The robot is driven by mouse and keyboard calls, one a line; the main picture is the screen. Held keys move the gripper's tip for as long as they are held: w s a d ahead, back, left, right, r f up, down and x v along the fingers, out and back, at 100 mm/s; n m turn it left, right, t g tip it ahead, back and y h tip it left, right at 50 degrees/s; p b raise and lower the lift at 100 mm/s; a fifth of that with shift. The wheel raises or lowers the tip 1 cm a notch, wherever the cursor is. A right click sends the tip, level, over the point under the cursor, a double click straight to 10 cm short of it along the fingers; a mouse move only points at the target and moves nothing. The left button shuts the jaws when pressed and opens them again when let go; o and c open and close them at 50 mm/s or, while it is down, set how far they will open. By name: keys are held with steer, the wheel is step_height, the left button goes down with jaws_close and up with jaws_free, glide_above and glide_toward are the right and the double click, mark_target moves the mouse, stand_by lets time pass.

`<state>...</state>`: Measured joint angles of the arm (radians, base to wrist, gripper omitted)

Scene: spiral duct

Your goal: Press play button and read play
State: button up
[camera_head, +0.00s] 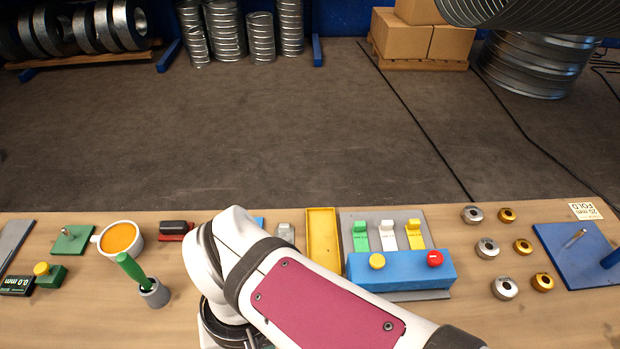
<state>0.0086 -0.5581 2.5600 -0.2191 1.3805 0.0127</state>
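At the far left of the bench, a small green box (50,277) carries a yellow button (41,268). Beside it a dark display (17,286) shows "0.0 mm". A blue box (400,273) right of centre carries another yellow button (377,261) and a red button (435,258). No button carries a readable "play" label. My arm reaches in from the lower right, bends at the centre and points down at the bottom edge. My gripper's fingers do not show, and no part of my arm covers the green box.
A cup of orange contents (119,238) and a small grey pot (154,293) with a green-handled tool (134,271) stand between my arm and the green box. A yellow tray (323,238), coloured switches and several metal rings lie to the right. The bench's (90,320) front left is clear.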

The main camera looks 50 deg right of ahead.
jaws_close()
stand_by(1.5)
